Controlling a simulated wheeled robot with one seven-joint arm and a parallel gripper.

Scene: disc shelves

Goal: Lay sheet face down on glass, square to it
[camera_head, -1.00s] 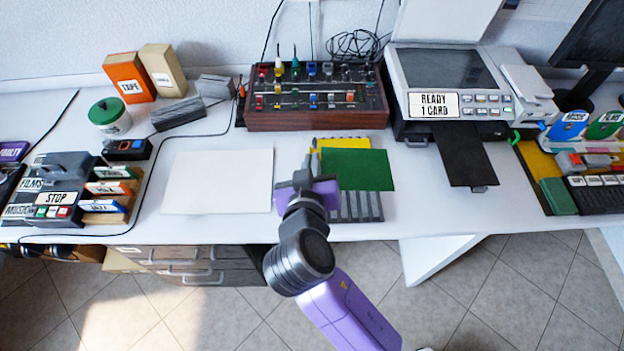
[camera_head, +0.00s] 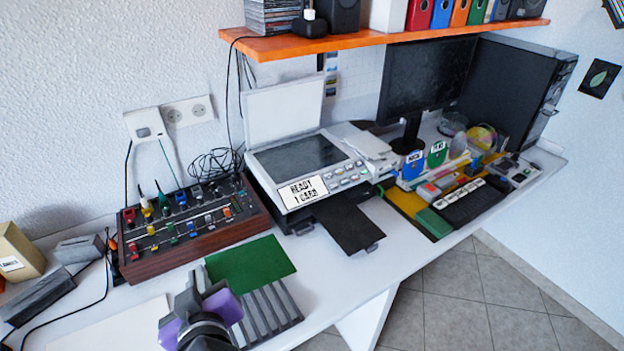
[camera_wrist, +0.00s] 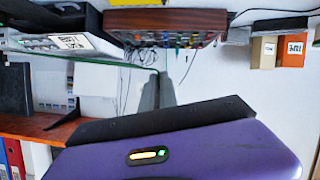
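The scanner (camera_head: 315,187) stands with its white lid (camera_head: 284,108) raised and its dark glass (camera_head: 300,160) bare. A label on its front reads "READY 1 CARD". A plain green sheet (camera_head: 250,263) lies flat in view over the slatted grey rack (camera_head: 268,315), left of and nearer than the scanner. My gripper (camera_head: 207,300) is at the sheet's near left edge. In the wrist view, the sheet (camera_wrist: 95,61) shows edge-on as a thin green line running to my fingertips (camera_wrist: 158,92), which look closed on it. The sheet's underside is hidden.
A wooden-sided slider panel (camera_head: 190,225) stands left of the scanner. A black tray (camera_head: 347,222) juts from the scanner's front. An orange shelf (camera_head: 390,38) overhangs behind the raised lid. The table strip before the scanner (camera_head: 335,268) is clear.

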